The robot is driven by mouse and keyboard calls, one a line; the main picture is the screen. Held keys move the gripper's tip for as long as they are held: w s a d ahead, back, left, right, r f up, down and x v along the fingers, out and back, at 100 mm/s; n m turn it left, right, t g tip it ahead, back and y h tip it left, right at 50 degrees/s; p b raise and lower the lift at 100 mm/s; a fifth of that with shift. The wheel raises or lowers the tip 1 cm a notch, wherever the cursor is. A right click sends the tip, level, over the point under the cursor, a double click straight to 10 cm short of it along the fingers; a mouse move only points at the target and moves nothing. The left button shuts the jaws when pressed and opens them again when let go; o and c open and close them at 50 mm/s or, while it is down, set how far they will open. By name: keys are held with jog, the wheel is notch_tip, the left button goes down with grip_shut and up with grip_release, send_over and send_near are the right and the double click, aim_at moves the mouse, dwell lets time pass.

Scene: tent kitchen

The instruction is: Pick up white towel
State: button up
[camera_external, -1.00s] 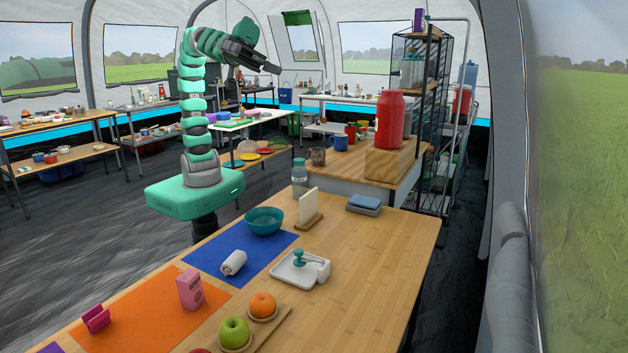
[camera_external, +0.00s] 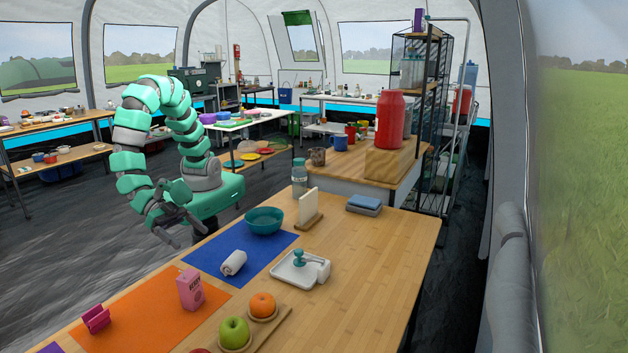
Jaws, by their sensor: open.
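The white towel (camera_external: 233,263) is rolled up and lies on the blue mat (camera_external: 207,263) on the wooden table. Nothing covers it. My gripper (camera_external: 186,232) is open and hangs low, up and to the left of the towel in the picture, near the table's far left edge. It is clearly apart from the towel, and its jaws look empty.
A teal bowl (camera_external: 264,220) stands behind the towel on the mat. A white tray (camera_external: 297,270) with a teal-knobbed item is to the right. A pink carton (camera_external: 190,289) stands on the orange mat (camera_external: 140,322) in front. The table's right side is mostly clear.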

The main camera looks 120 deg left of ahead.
jog(key=shift+m+t+y, duration=0.3)
jog(key=shift+m+y, duration=0.1)
jog(key=shift+y, duration=0.4)
jog(key=s+a+f, duration=0.2)
jog(key=s+a, duration=0.1)
jog(key=shift+f, duration=0.3)
jog(key=b, duration=0.2)
send_near(235, 263)
jog(key=shift+a+f, duration=0.75)
jog(key=shift+a, duration=0.25)
jog(key=shift+a+b+x, duration=0.1)
jog(key=shift+b+x, duration=0.45)
jog(key=shift+x, duration=0.8)
jog(key=shift+a+b+x, duration=0.15)
jog(key=shift+b+x, duration=0.35)
jog(key=shift+x, duration=0.8)
jog(key=shift+r, duration=0.2)
jog(key=c, duration=1)
